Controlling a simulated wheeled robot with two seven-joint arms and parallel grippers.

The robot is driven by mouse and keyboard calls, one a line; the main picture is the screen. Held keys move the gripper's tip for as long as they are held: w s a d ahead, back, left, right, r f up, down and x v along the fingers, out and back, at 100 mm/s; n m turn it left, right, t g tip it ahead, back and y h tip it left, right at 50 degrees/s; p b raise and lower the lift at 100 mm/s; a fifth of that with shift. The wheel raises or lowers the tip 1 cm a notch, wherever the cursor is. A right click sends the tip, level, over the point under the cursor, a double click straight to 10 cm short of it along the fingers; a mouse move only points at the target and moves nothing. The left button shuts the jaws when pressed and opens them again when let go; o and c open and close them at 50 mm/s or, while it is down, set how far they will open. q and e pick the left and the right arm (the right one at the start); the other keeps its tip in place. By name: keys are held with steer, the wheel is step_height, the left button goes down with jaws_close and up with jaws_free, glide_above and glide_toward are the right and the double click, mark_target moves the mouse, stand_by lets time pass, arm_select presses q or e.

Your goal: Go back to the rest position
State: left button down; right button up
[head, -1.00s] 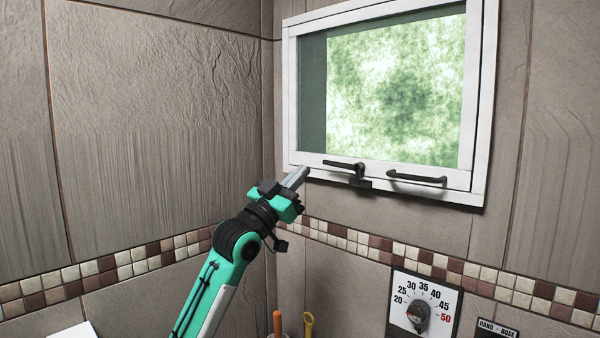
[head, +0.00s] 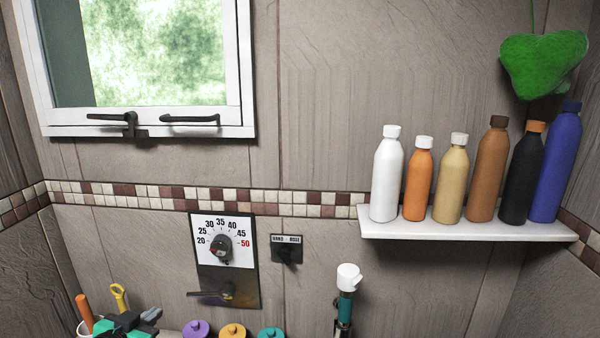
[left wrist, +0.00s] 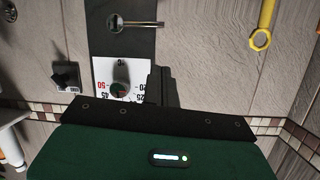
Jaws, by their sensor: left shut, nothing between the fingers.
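My left gripper (head: 152,316) shows at the bottom left of the head view, low in front of the tiled wall. It is shut and empty. In the left wrist view its dark fingers (left wrist: 161,86) are together, with the wall dial behind them. Only its teal and black end shows in the head view; the rest of the arm is below the picture edge. My right gripper is in neither view.
A window (head: 246,100) with dark handles is at upper left. A temperature dial (head: 221,249) is on the wall. A shelf (head: 470,231) holds several bottles at right. A white-and-teal fixture (head: 347,277) stands below. Colored lidded containers (head: 233,331) line the bottom edge.

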arm_select(q)
steer(key=s+d+f+g+y, duration=0.1)
steer(key=s+d+f+g, duration=0.25)
steer(key=s+f, duration=0.55)
steer(key=s+d+f+n+g, duration=0.15)
steer(key=s+f+g, duration=0.35)
steer(key=s, duration=0.6)
steer(key=s+d+f+m+g+y, duration=0.15)
steer(key=s+d+f, duration=0.25)
steer(key=s+f, duration=0.6)
step_height(320, 180, down, 28)
steer(key=g, duration=0.2)
steer(key=s+a+f, duration=0.1)
steer(key=s+f, duration=0.9)
steer(key=s+a+f+g, duration=0.1)
steer(key=s+a+f, duration=0.1)
steer(key=s+f, duration=0.8)
steer(key=shift+a+n, duration=0.3)
steer(key=shift+h, duration=0.25)
